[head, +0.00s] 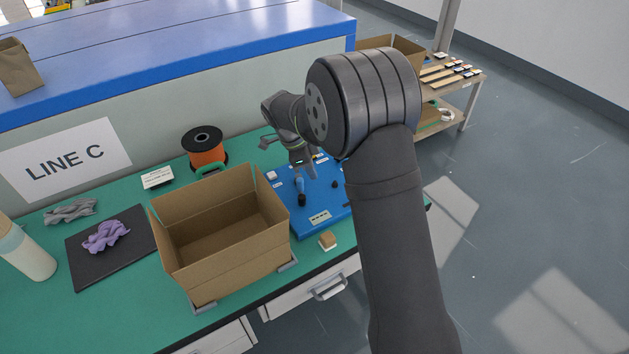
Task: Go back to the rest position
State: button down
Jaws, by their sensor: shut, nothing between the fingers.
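My gripper (303,168) is shut and empty. It hangs above the back part of a blue board (325,207) on the green bench. My dark arm crosses the right side of the head view and hides the right part of the board. A small dark knob (334,184) and small white labels also show on the board.
An open, empty cardboard box (228,262) stands left of the board. Behind it is an orange cable spool (206,150). A black mat (85,262) holds a purple cloth (106,236); a bottle (25,250) stands far left. A small brown-topped block (327,240) sits near the front edge.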

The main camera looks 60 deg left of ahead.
jog(key=shift+v, duration=1.1)
jog(key=shift+d, duration=0.15)
jog(key=x, duration=0.3)
jog(key=a+x, duration=0.1)
jog(key=x, duration=0.5)
jog(key=shift+w+a+f, duration=0.1)
jog(key=shift+w, duration=0.05)
jog(key=shift+s+a+f, duration=0.1)
jog(key=shift+s+f, duration=0.1)
jog(key=shift+s, duration=0.35)
jog(key=shift+s+f, duration=0.2)
jog(key=shift+s, duration=1.15)
